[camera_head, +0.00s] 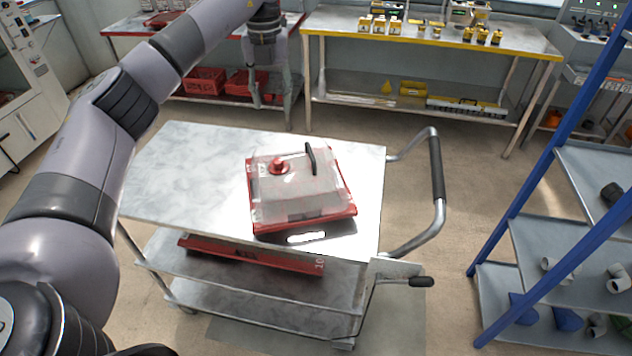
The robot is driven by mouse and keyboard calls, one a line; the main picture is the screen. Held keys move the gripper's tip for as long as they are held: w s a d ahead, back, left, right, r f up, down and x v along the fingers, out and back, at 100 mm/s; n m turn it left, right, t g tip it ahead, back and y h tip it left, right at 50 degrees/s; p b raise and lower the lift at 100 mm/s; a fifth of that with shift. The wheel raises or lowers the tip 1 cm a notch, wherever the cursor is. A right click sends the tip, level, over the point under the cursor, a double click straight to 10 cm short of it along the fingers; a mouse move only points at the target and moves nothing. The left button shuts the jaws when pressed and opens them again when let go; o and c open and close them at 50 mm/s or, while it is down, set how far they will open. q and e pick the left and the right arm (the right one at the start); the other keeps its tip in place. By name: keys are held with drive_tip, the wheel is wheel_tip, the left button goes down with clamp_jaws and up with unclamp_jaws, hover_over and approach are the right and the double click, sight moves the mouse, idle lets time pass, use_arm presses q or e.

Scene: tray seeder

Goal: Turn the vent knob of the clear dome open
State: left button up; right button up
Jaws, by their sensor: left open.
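The clear dome (300,200) sits on a red tray (352,209) on the top of a metal cart. The red vent knob (279,166) stands on the dome's top, left of a black handle (311,158). How far the knob is turned is too small to tell. My left arm comes in from the left and reaches over the cart's far side. My left gripper (268,98) points down beyond the cart's far edge in the picture, open and empty, apart from the knob. My right gripper is not in view.
The cart top (185,165) is bare left of the dome. Another red tray (250,258) lies on the cart's lower shelf. The cart's push handle (437,168) is at its right. A blue-framed shelf (545,170) stands at the right, and a yellow-edged bench (430,42) at the back.

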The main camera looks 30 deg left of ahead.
use_arm(q)
drive_tip(key=p, duration=0.3)
hover_over(278, 161)
wheel_tip(278, 161, down, 12)
drive_tip(key=shift+f, duration=0.25)
wheel_tip(278, 161, down, 4)
drive_tip(key=shift+a+p, duration=0.1)
drive_tip(key=shift+p, duration=0.2)
drive_tip(key=shift+f, duration=0.65)
drive_tip(key=shift+c, duration=1.6)
clamp_jaws()
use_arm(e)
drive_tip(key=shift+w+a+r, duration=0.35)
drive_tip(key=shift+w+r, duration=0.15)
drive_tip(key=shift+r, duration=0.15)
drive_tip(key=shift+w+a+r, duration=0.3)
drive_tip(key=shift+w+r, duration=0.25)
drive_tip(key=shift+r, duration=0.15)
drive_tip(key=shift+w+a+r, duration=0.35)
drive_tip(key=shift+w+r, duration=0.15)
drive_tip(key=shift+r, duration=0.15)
